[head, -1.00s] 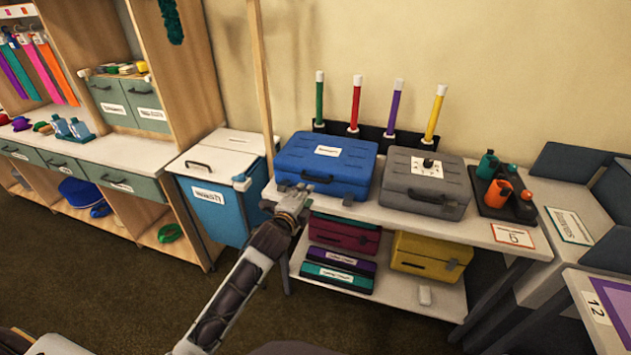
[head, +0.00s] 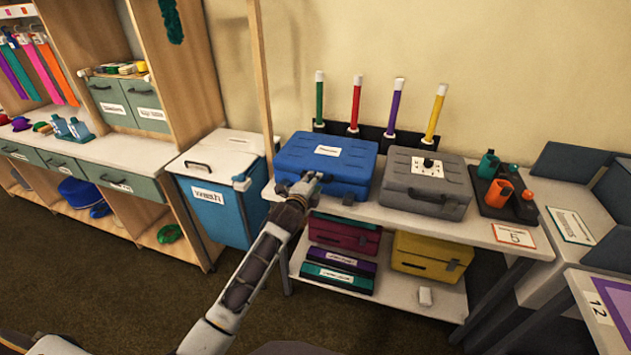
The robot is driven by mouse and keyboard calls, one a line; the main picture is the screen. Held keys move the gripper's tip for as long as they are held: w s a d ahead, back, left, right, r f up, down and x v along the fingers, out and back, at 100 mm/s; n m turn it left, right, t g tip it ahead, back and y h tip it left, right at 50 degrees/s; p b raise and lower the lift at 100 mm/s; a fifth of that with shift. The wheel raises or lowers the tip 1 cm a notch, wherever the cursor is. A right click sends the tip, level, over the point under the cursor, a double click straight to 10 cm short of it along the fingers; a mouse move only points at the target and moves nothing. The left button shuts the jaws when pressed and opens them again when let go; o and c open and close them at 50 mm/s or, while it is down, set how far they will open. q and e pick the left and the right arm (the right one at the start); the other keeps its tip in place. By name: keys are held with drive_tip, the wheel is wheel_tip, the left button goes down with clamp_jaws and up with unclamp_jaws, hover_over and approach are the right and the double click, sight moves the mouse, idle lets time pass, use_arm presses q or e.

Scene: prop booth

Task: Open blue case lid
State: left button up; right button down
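The blue case (head: 325,160) stands shut on the white table, with a white label on its lid. My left gripper (head: 312,178) is at the case's front face, near the handle, and partly covers it. The fingers are small in the view, so I cannot tell whether they are open or shut, or whether they touch the case. My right gripper is not in view.
A grey case (head: 425,182) stands just right of the blue one. Colored wands (head: 355,103) stand in a rack behind. A blue bin (head: 217,190) is at the left. Red (head: 343,235) and yellow (head: 428,256) cases sit on the shelf below.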

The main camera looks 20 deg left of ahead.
use_arm(q)
drive_tip(key=shift+x, duration=1.2)
drive_tip(key=shift+w, duration=0.2)
drive_tip(key=c, duration=0.4)
clamp_jaws()
drive_tip(key=shift+r, duration=0.1)
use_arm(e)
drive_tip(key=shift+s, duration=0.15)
